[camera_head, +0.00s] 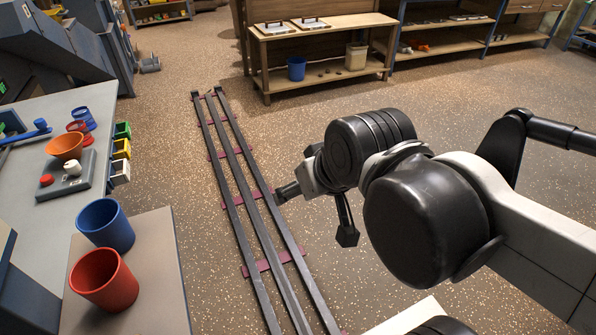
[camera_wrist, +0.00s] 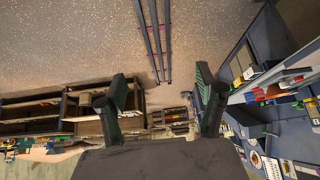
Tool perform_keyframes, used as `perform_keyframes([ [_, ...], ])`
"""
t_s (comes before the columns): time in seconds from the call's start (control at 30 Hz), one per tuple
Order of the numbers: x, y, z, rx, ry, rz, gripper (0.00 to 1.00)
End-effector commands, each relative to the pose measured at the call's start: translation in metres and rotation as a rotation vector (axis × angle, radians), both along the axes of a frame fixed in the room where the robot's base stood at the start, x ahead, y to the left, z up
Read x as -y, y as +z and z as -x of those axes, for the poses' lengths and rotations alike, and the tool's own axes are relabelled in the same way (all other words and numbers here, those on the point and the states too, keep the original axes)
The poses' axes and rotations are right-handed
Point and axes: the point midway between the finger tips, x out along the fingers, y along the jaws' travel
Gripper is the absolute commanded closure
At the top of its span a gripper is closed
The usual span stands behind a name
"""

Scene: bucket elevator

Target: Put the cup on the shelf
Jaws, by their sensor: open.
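A blue cup (camera_head: 107,226) and a red cup (camera_head: 104,280) stand upright, close together, on a light board (camera_head: 155,275) at the left. I cannot tell which one the task means. A wooden shelf unit (camera_head: 325,32) stands at the back, with a top and a lower board. My gripper (camera_head: 317,214) is over the floor rails, right of the cups and well apart from them. In the wrist view my gripper (camera_wrist: 163,98) has its fingers spread with nothing between them. No cup can be made out in the wrist view.
Floor rails (camera_head: 240,190) run between the left table (camera_head: 30,225) and my arm. A blue bucket (camera_head: 296,69) and a beige bin (camera_head: 356,57) sit on the unit's lower board. An orange bowl (camera_head: 65,146) and smaller cups are farther back on the table. Open floor lies before the shelves.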

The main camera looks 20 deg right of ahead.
Motion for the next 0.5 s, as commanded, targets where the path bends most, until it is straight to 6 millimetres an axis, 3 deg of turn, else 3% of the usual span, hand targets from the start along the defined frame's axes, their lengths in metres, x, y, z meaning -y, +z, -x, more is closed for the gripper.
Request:
perform_keyframes([
  [0.5,0.0072,0.0051,0.0005,0.015,-0.033,0.016,0.27],
])
